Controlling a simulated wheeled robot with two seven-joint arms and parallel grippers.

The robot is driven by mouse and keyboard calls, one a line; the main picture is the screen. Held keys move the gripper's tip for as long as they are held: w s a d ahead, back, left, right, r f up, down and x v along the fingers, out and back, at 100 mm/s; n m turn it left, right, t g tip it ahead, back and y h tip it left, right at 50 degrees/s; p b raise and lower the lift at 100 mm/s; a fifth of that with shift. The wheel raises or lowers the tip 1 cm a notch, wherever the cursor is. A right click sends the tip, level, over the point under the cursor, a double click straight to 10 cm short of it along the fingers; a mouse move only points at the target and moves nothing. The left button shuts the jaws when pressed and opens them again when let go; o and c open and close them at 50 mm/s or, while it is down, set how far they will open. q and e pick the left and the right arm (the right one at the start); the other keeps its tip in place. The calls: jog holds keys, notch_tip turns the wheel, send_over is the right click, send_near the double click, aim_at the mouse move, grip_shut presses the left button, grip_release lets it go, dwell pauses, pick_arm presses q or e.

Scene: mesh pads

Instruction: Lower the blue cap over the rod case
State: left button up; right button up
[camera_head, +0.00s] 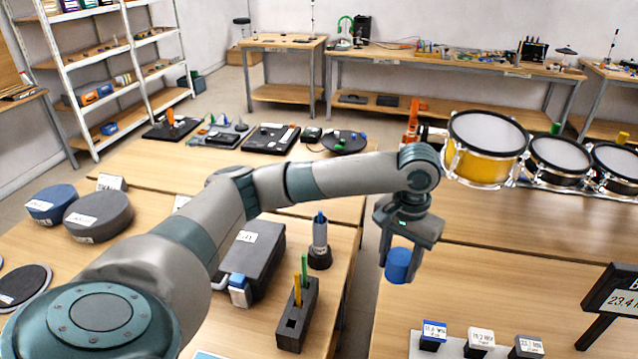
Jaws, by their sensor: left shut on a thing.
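My left gripper (398,250) points down and is shut on the blue cap (397,267), a short blue cylinder. Which thing is the rod case is not certain. A dark slotted block (297,322) with a yellow and a green rod upright in it stands on the left table, below and left of the cap. Behind it a grey cylinder with a blue tip (320,236) stands upright on a dark round base. The gripper is apart from both. My right gripper is out of view.
A dark box (253,258) lies left of the grey cylinder. Small labelled blocks (480,340) sit at the right table's front, beside a dark display stand (610,300). Several drums (487,150) stand behind. The middle of the right table is clear.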

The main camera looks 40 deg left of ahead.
pick_arm(q)
jog(key=w+a+r+p, duration=0.1)
jog(key=w+a+p, duration=0.25)
jog(key=a, duration=0.45)
jog(key=w+a+r+p, duration=0.1)
jog(key=w+a+p, duration=0.1)
jog(key=w+a, duration=0.35)
jog(key=s+a+f+p, duration=0.1)
jog(key=a+p, duration=0.1)
jog(key=a, duration=0.6)
jog(key=s+a+p, duration=0.2)
jog(key=a, duration=0.5)
jog(key=shift+a+f+n, duration=0.35)
jog(key=shift+f+n, duration=0.05)
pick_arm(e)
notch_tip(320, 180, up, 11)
pick_arm(q)
jog(key=shift+f, duration=0.2)
